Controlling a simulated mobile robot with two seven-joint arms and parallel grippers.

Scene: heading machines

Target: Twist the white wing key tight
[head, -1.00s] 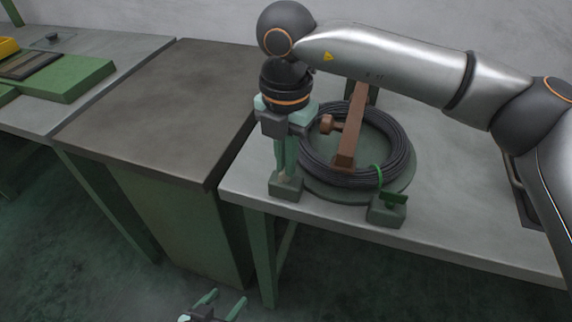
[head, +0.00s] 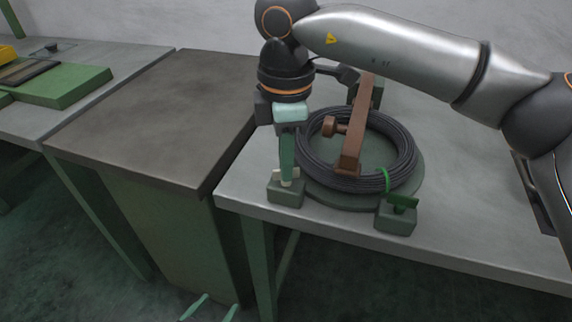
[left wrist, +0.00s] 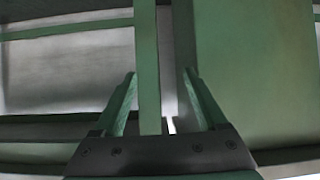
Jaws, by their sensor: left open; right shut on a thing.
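The white wing key (head: 278,175) sits on top of a small grey-green block (head: 286,193) near the front left corner of the right-hand table. My right gripper (head: 288,174) points straight down and is shut on the key, and its fingers hide the key's middle. Small pale parts of the key show at either side of the fingers. My left gripper (head: 208,308) is open and empty, low in front of the tables at the bottom edge of the head view. It also shows in the left wrist view (left wrist: 165,90), with nothing between its fingers.
A black cable coil (head: 400,160) lies on a round green base close to the right of the key. A brown bar (head: 353,140) stands across it. A bare grey-brown cabinet top (head: 150,115) is at left.

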